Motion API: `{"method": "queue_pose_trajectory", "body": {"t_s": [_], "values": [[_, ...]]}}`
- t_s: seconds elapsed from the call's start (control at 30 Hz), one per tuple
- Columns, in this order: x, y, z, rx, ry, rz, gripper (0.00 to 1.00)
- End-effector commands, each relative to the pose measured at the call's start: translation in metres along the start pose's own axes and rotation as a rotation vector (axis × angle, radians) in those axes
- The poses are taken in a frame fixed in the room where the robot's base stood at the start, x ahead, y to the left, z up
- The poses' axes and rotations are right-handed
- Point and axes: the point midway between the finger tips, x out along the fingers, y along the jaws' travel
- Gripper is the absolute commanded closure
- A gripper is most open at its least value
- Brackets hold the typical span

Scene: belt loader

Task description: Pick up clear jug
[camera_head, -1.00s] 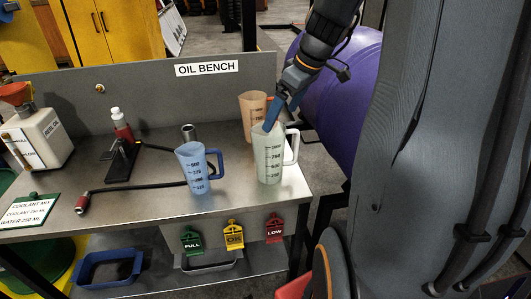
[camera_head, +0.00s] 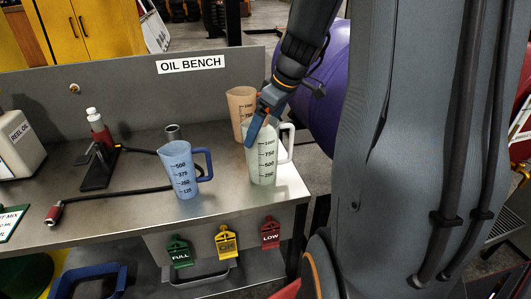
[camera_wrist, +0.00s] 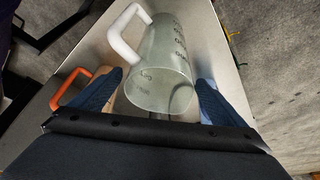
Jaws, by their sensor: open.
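The clear jug (camera_head: 263,163) stands upright near the right front corner of the oil bench, its white handle (camera_head: 288,143) to the right. My gripper (camera_head: 260,122) is at the jug's rim in the head view, with its blue fingers pointing down. In the wrist view the jug (camera_wrist: 164,62) lies ahead, between the two open blue fingers (camera_wrist: 158,98), with a gap on each side. Its white handle (camera_wrist: 125,30) points to the upper left. Whether a finger touches the jug cannot be told.
A blue jug (camera_head: 178,170) stands left of the clear jug. An orange jug (camera_head: 239,104) is close behind it, and its handle (camera_wrist: 66,90) shows near my left finger. Green, yellow and red tags (camera_head: 226,243) hang at the bench front. A black hose (camera_head: 130,190) lies left.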

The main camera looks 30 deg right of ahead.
Motion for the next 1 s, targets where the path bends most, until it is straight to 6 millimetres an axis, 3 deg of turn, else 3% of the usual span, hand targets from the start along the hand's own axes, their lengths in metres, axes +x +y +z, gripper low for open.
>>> {"method": "queue_pose_trajectory", "body": {"t_s": [0.4,0.7,1.0], "values": [[0.046,0.000,0.008,0.003,-0.001,-0.001,0.05],[0.050,0.001,0.008,0.002,0.000,0.002,0.05],[0.050,0.001,0.008,0.002,0.000,0.002,0.51]]}}
